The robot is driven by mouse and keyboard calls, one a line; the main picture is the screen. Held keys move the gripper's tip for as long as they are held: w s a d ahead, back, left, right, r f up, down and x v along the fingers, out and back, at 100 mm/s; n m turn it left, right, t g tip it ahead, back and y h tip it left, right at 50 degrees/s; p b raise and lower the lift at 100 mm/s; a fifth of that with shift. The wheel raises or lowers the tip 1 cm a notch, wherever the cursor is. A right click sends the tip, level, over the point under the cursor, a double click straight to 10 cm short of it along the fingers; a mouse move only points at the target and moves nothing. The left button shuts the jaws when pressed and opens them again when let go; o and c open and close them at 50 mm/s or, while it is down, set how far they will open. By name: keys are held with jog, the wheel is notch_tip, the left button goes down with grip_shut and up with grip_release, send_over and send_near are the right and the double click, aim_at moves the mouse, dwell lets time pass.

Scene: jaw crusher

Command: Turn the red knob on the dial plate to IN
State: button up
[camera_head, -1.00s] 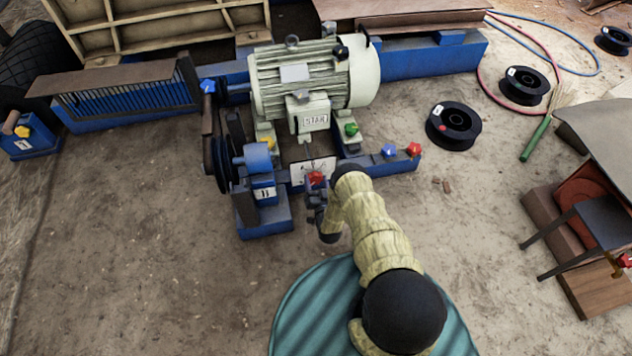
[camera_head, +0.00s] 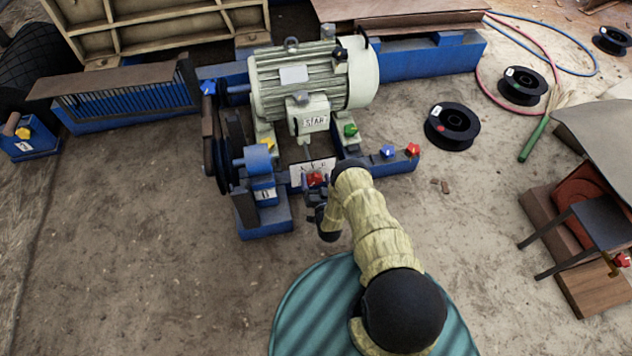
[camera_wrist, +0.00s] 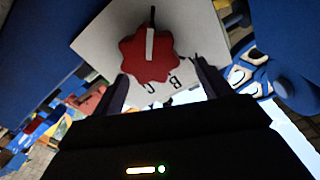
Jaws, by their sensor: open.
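The red knob (camera_head: 316,179) sits on the white dial plate (camera_head: 297,177) at the front of the blue frame, below the motor. In the wrist view the knob (camera_wrist: 133,60) is a lobed red disc with a white pointer line, and a dark line on the plate continues from it. In the head view my gripper (camera_head: 317,205) is just in front of the knob.
A cream motor (camera_head: 312,85) marked STAR stands behind the plate. A green knob (camera_head: 350,130), a blue knob (camera_head: 388,151) and another red knob (camera_head: 413,149) are to the right. A blue bearing block (camera_head: 262,190) stands close on the left.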

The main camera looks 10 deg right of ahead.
notch_tip(320, 180, up, 8)
jog(key=p, duration=0.3)
jog(key=shift+a+p, duration=0.1)
jog(key=shift+p, duration=0.3)
jog(key=w+r+n+g+y+p, duration=0.1)
jog(key=w+r+n+g, duration=0.15)
jog(key=r, duration=0.75)
jog(key=w+r+n+g, duration=0.1)
jog(key=w+r+g, duration=0.3)
jog(key=r, duration=0.7)
jog(key=s+r+g+p, duration=0.1)
jog(key=s+r+g, duration=0.2)
jog(key=s+r, duration=0.65)
jog(key=s+r+g+h, duration=0.1)
jog(key=s+r+g, duration=0.35)
jog(key=s, duration=0.75)
jog(key=s+r+g+p, duration=0.1)
jog(key=s+r, duration=0.8)
jog(key=s, duration=0.2)
notch_tip(320, 180, up, 38)
jog(key=p, duration=3.7)
jog(key=shift+s+f+n+p, duration=0.25)
jog(key=shift+n+p, duration=0.1)
